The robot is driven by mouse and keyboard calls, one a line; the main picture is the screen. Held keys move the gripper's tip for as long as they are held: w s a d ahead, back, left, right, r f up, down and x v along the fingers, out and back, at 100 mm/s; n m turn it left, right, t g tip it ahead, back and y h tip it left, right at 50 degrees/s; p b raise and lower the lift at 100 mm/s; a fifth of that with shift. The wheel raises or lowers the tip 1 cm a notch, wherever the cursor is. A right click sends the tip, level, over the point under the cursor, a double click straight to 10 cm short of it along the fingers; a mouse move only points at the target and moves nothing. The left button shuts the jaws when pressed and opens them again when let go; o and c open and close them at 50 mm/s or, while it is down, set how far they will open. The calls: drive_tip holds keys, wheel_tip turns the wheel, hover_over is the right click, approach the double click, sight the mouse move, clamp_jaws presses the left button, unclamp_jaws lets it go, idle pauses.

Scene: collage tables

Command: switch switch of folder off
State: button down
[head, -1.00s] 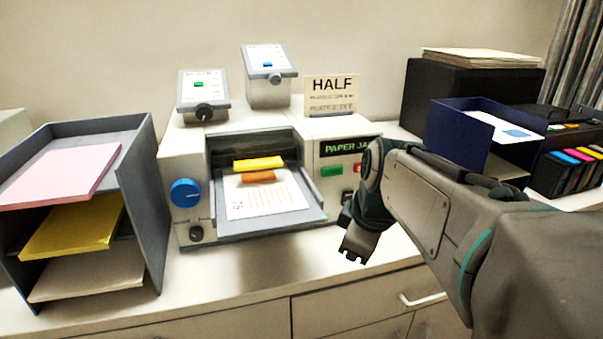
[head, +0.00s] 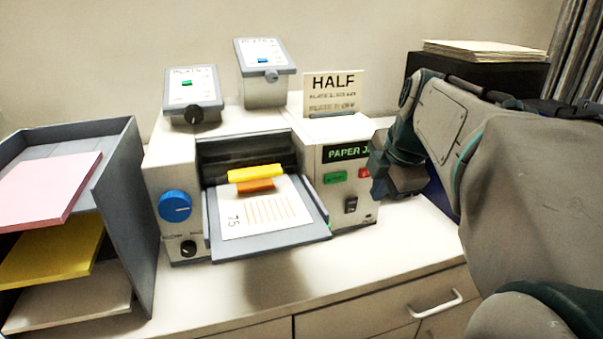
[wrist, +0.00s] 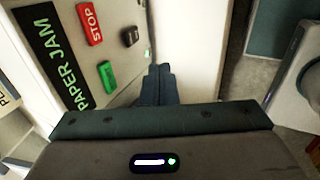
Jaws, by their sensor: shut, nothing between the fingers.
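The folder (head: 338,209) is a pale machine on the counter, with a display reading "PAPER JAM" partly hidden by my arm in the head view. Its small black rocker switch (head: 351,205) sits low on the right front panel, below a green button (head: 335,177) and a red button (head: 364,173). The switch also shows in the wrist view (wrist: 130,36), where the red button reads "STOP". I cannot tell which way the rocker is tipped. My gripper (wrist: 160,72) is shut and empty, near the panel's right edge, apart from the switch. In the head view, my gripper (head: 385,188) is right of the switch.
A grey tray rack (head: 140,215) with pink, yellow and white paper stands left. A blue knob (head: 175,206) is on the folder's left. A sheet lies on the front tray (head: 270,240). A "HALF" sign (head: 333,92) stands behind. Counter in front is mostly clear.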

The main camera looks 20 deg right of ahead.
sight(349, 208)
drive_tip(key=w+f+p, duration=0.2)
drive_tip(key=w+f, duration=0.6)
drive_tip(key=shift+f, duration=0.2)
drive_tip(key=shift+w+a, duration=0.1)
drive_tip(key=shift+a, duration=0.05)
drive_tip(key=shift+w, duration=0.4)
drive_tip(key=shift+s+r, duration=0.1)
drive_tip(key=shift+r, duration=0.15)
